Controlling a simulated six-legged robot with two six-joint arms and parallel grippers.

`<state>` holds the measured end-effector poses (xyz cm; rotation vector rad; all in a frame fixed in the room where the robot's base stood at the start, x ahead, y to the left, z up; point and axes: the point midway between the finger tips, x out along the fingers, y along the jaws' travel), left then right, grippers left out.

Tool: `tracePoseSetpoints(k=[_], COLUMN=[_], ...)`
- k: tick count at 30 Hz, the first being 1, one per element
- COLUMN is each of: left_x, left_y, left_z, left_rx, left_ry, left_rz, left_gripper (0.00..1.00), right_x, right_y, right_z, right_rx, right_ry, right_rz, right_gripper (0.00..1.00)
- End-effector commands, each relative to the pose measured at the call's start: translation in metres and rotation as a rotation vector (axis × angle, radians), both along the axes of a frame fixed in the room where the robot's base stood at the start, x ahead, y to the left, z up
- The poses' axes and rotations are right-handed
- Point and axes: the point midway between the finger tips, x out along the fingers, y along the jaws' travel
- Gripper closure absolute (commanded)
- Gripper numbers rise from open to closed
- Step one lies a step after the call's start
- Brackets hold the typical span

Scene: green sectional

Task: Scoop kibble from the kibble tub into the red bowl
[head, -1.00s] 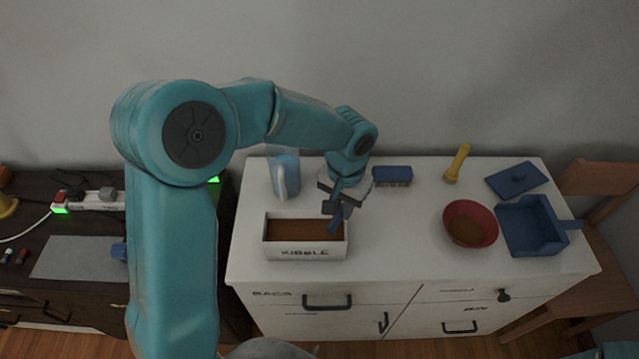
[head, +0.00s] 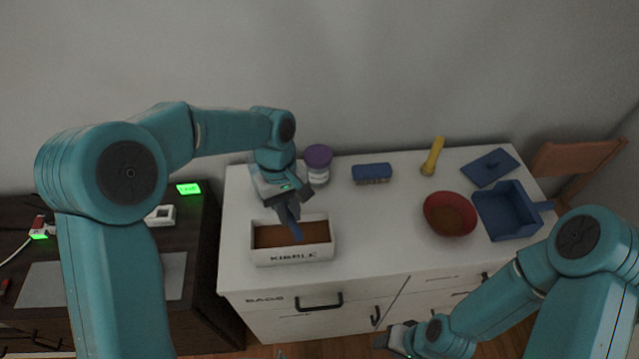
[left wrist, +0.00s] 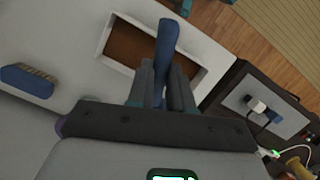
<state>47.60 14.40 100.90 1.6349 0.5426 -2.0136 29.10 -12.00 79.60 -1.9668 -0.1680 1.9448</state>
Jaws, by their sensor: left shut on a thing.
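The white kibble tub (head: 292,255) stands on the white cabinet top, with brown kibble inside. My left gripper (head: 288,207) is above the tub's back edge, shut on a blue scoop (head: 297,232). The scoop points down over the tub; I cannot tell whether its tip touches the kibble. The left wrist view shows the scoop (left wrist: 168,38) between the fingers, with the tub (left wrist: 118,30) beyond. The red bowl (head: 431,221) stands to the right with some brown kibble in it. My right gripper (head: 390,340) is low in front of the cabinet; its jaws are unclear.
A blue dustpan-like bin (head: 508,212) and a flat blue lid (head: 490,167) lie right of the bowl. A yellow flashlight (head: 433,157), a blue brush (head: 372,172) and a purple-lidded jar (head: 318,163) stand along the back. The cabinet top between tub and bowl is clear.

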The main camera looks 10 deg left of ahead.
Motion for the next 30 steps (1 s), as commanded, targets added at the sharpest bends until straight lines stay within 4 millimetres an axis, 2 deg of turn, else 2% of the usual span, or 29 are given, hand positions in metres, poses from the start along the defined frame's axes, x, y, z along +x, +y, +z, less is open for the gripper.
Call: tracePoseSetpoints(k=[1,6,9,12,19,30], left_x=[0.004,0.019,0.028,0.033,0.038,0.037], left_y=[-0.012,-0.050,-0.063,-0.070,-0.074,-0.068], left_z=[0.011,0.029,0.034,0.037,0.034,0.005], left_rx=[-0.034,-0.201,-0.287,-0.343,-0.390,-0.390], left_ry=[0.037,0.131,0.142,0.141,0.131,0.129], left_rz=[0.152,0.729,0.959,1.092,1.201,1.199], left_gripper=[1.00,1.00,1.00,1.00,1.00,1.00], right_x=[0.000,0.000,0.000,0.000,0.000,0.000], right_y=[0.000,0.000,0.000,0.000,0.000,0.000], right_z=[0.014,0.033,0.039,0.042,0.039,0.013], right_rx=[0.000,0.000,0.000,0.000,0.000,0.000], right_ry=[0.000,0.000,0.000,0.000,0.000,0.000], right_rz=[0.000,0.000,0.000,0.000,0.000,0.000], right_gripper=[0.57,0.57,0.57,0.57,0.57,0.57])
